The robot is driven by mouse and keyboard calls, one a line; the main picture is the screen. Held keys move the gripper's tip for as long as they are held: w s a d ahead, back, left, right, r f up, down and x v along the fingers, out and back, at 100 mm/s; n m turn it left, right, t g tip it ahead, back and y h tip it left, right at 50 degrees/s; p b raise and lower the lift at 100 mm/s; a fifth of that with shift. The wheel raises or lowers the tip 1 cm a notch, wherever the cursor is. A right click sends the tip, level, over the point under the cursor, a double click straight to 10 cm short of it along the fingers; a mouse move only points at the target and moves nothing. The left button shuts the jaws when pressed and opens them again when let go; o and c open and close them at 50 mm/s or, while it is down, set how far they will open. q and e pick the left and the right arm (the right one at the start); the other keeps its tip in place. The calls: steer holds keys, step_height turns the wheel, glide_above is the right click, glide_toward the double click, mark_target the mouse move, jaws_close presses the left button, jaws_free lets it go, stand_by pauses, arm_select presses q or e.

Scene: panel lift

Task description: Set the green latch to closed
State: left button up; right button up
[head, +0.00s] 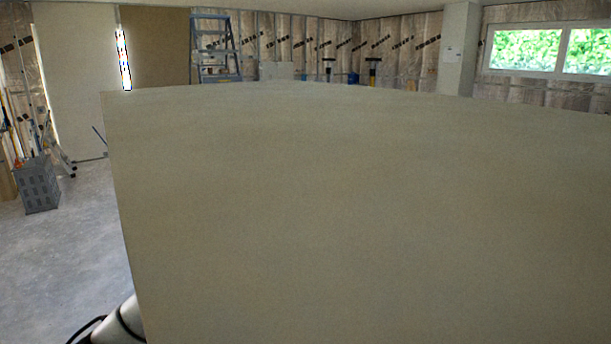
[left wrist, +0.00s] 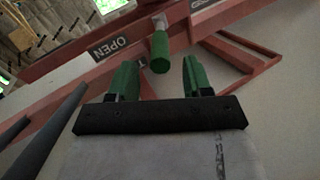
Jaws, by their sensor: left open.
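The green latch (left wrist: 160,52) shows in the left wrist view as a short green cylinder on a pale grey mount at a dark red beam (left wrist: 70,63). A black label reading OPEN (left wrist: 109,47) is on the beam, left of the latch. My left gripper (left wrist: 160,63) has two green fingers, spread apart. The latch's near end shows between and slightly beyond the fingertips; I see a gap on each side. In the head view a large plain panel (head: 370,210) hides the latch and my left gripper. My right gripper is in neither view.
More red frame bars (left wrist: 245,55) lie right of the latch. The panel fills most of the head view. On the left are open concrete floor (head: 60,250) and a grey crate (head: 39,186). A blue stepladder (head: 212,48) stands at the back.

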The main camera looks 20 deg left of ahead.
arm_select(q)
steer(key=shift+p+x, duration=0.3)
steer(key=shift+x, duration=1.8)
steer(key=shift+c, duration=0.2)
jaws_close()
